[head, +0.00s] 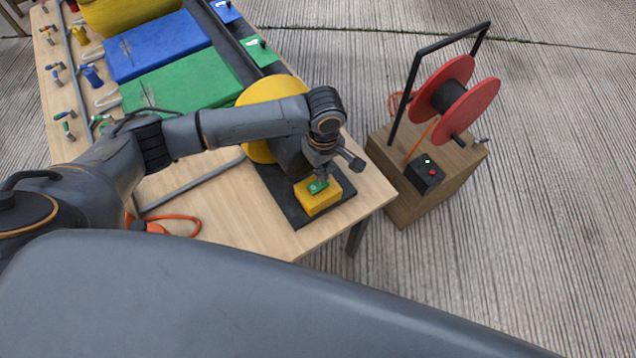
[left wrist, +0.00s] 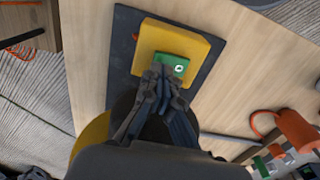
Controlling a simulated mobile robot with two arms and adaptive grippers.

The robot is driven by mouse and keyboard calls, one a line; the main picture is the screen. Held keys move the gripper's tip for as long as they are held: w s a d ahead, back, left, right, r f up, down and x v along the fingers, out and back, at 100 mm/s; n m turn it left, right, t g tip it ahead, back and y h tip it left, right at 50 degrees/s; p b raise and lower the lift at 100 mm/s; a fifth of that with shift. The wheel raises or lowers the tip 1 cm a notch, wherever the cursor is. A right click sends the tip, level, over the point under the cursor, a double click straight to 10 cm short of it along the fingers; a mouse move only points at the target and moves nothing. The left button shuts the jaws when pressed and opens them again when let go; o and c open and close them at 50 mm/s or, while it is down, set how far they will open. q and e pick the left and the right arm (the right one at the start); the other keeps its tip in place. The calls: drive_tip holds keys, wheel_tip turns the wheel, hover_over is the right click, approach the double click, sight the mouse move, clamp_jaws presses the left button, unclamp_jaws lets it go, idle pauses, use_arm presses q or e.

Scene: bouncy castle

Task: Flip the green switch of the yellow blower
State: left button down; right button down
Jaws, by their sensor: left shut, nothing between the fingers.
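The yellow blower (head: 258,90) stands on a dark base plate (head: 338,217) at the near right corner of the wooden table. Its yellow switch box (head: 322,203) carries the green switch (head: 317,186). In the left wrist view the green switch (left wrist: 171,65) shows a white round mark, on the yellow box (left wrist: 188,43). My left gripper (head: 318,176) is shut and empty, pointing down with its fingertips right at the switch; in the left wrist view the fingertips (left wrist: 163,72) overlap its edge. I cannot tell whether they touch it. My right gripper is not in view.
Green (head: 183,82) and blue (head: 157,46) blocks lie farther back on the table. An orange tool (left wrist: 297,129) lies near the front edge. A wooden box (head: 440,190) with a red reel (head: 470,100) and black control box (head: 424,175) stands right of the table.

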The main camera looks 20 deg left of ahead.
use_arm(q)
drive_tip(key=shift+f, duration=1.05)
drive_tip(key=shift+r, duration=0.1)
idle(0.3)
wheel_tip(320, 180, up, 7)
drive_tip(key=p, duration=0.9)
idle(0.5)
